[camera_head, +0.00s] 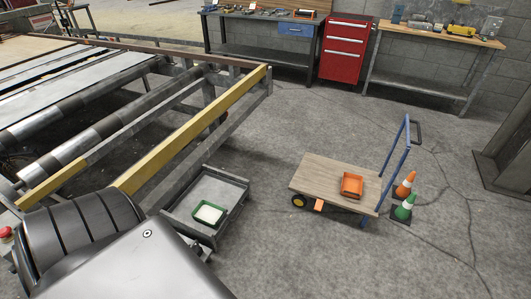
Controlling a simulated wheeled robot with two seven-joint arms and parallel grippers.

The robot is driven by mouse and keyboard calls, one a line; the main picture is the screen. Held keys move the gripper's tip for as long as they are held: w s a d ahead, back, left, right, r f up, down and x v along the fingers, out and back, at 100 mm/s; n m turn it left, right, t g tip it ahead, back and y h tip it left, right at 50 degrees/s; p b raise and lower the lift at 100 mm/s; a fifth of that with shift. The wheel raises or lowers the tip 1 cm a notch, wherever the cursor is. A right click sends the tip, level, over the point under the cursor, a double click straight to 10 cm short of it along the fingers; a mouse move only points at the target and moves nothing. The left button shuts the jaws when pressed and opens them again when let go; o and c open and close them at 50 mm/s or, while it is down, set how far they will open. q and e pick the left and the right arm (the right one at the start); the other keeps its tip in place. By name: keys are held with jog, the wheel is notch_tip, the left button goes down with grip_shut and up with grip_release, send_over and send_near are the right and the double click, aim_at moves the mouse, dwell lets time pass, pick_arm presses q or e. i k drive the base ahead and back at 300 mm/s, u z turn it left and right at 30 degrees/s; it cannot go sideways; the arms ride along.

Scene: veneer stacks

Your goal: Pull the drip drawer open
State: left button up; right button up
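A shallow grey metal tray (222,188), which looks like the drip drawer, sits low beside the machine frame with the yellow rail (190,128). Its flat inside shows from above. Its left and near edges are partly hidden behind the large dark and grey shapes at the bottom left, so I cannot tell how far out it stands. A small green-rimmed tray (195,222) with a pale inside lies in its near part. No handle can be made out clearly. Neither of my grippers is in view.
A flat wooden-topped cart (325,172) with a blue handle carries an orange bin (352,185). A red cabinet (345,50) stands between workbenches at the back. Floor between tray and cart is clear.

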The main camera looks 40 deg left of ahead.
aim_at(226, 194)
jog(key=z, duration=0.1)
jog(key=i, duration=0.8)
jog(key=u, duration=0.8)
jog(key=i, duration=0.45)
jog(key=u, duration=0.45)
